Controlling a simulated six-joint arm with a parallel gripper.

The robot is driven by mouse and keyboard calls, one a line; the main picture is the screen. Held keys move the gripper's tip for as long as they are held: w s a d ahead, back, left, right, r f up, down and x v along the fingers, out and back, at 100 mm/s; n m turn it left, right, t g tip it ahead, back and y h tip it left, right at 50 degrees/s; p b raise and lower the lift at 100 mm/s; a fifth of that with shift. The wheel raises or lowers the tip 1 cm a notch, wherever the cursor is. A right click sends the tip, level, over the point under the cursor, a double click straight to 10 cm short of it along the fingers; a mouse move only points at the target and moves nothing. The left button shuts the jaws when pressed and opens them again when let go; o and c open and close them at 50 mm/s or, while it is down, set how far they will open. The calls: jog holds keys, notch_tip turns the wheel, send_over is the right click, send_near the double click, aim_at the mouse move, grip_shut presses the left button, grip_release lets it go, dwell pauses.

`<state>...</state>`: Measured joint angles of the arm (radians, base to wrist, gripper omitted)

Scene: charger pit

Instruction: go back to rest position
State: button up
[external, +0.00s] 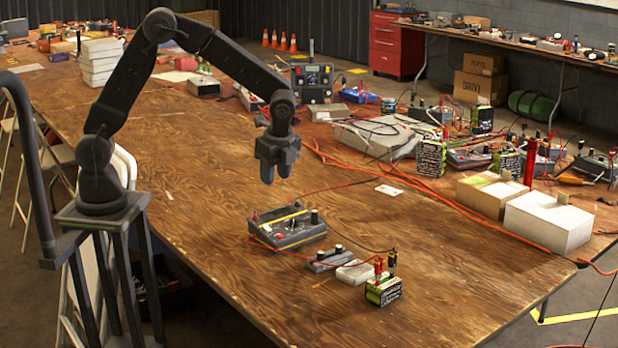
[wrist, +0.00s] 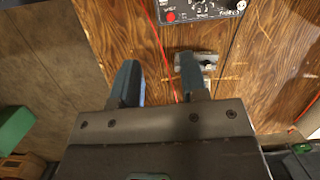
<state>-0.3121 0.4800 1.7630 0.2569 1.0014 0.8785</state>
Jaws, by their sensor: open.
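My gripper (external: 277,172) hangs fingers-down above the wooden table (external: 215,165), clear of its surface. In the wrist view the two fingers (wrist: 158,82) are apart with nothing between them but bare wood and a red lead. In the external view a grey meter box (external: 287,228) with a dial and a yellow stripe sits on the table below and slightly right of my gripper. Its edge also shows at the top of the wrist view (wrist: 200,10). My arm is raised and bent, reaching out over the table from its stand at the left.
A dark block (external: 328,261), a white block (external: 355,273) and a green-black battery (external: 383,290) with red plugs lie near the front edge. White boxes (external: 547,222), orange cables and several devices crowd the right side. The table's left-middle is clear.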

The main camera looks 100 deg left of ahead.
jog(key=s+d+r+n+t, duration=0.4)
jog(key=s+d+r, duration=0.5)
jog(key=r, duration=0.4)
jog(key=s+d+r+n+t+h, duration=0.2)
jog(key=s+d+n+t, duration=0.1)
jog(key=s+d, duration=0.4)
jog(key=s+n, duration=0.1)
jog(key=s, duration=0.2)
jog(key=shift+s+d+r, duration=0.25)
jog(key=shift+s+d, duration=0.15)
